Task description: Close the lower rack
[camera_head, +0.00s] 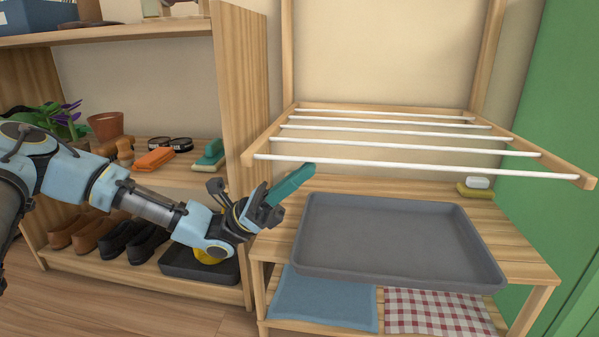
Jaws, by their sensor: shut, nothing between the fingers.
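The lower rack (400,158) is a wooden frame with several white rods. It is folded down and sticks out roughly level from the upright wooden frame, above a wooden table. My gripper (303,176), with teal fingers, is shut and empty. In the picture it lies just below the front left part of the rack, near the front rod. I cannot tell whether it touches the rack. No upper rack is in view.
A grey tray (400,278) lies on the wooden table (518,250) under the rack. A sponge (476,188) lies at the right. A blue cloth (322,298) and a checkered cloth (436,314) lie on the lower shelf. A shelf unit (236,90) stands at the left, a green panel (560,130) at the right.

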